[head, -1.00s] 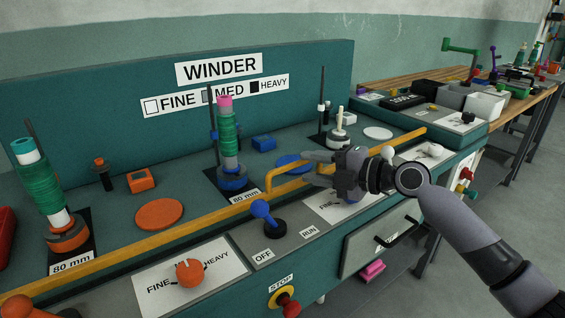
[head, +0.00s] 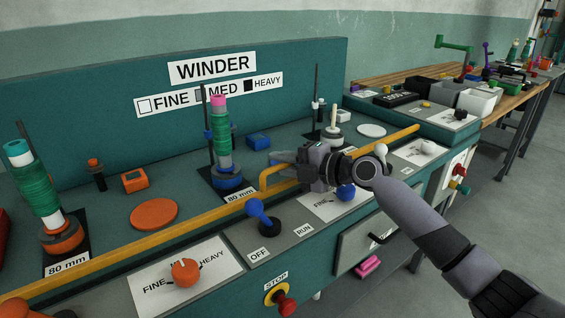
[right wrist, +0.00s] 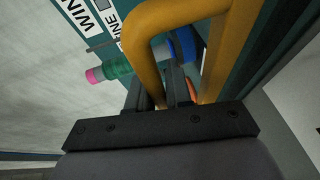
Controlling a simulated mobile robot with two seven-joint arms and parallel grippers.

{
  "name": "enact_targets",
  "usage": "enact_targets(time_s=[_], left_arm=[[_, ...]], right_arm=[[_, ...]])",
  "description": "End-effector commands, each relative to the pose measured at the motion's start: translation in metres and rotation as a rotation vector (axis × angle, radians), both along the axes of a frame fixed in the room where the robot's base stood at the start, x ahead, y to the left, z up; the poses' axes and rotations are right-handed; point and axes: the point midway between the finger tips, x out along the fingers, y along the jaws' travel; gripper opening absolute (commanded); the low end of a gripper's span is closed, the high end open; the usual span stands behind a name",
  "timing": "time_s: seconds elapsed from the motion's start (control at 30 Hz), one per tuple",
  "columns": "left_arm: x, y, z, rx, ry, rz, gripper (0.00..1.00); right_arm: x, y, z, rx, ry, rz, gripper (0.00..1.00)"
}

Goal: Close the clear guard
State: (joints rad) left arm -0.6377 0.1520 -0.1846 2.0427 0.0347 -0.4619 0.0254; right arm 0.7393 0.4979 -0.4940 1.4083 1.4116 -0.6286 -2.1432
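The guard's clear panel cannot be made out. A long yellow bar (head: 130,258), apparently its frame, runs along the winder's front edge. A raised yellow handle loop (head: 264,181) stands on it near the middle. My right gripper (head: 276,164) is at this loop, its fingers pointing left across it. In the right wrist view the handle (right wrist: 144,50) looms close, one leg running down by the two dark fingers (right wrist: 162,88). Whether they are shut on it cannot be told. My left gripper is not in view.
Thread spools (head: 221,130) on upright rods, an orange disc (head: 154,214) and small blocks stand behind the bar. In front are a blue lever (head: 257,209), an orange selector knob (head: 185,271) and a red stop button (head: 285,303). A side bench (head: 470,85) holds bins.

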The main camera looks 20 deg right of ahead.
Motion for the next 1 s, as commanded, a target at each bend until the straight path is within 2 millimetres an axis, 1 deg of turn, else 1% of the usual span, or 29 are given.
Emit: enact_targets(time_s=[0.23,0.37,0.47,0.67,0.8,0.9,1.0], left_arm=[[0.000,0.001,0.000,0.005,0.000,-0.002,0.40],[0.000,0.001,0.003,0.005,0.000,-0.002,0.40],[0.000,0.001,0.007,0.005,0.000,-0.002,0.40],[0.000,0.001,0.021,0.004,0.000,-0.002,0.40],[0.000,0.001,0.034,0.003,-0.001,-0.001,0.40],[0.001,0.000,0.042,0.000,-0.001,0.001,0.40],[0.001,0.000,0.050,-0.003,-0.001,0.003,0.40]], right_arm=[[0.000,0.000,0.003,0.000,0.000,0.000,0.00],[0.000,-0.001,0.018,0.001,-0.004,0.000,0.00],[0.000,0.000,0.039,0.002,-0.008,0.000,0.00],[0.000,0.000,0.095,0.002,-0.012,0.000,0.00],[0.000,0.000,0.131,0.002,-0.009,0.000,0.00],[0.000,-0.001,0.153,0.002,-0.009,-0.001,0.00],[0.000,0.000,0.170,0.002,-0.006,-0.001,0.00]])
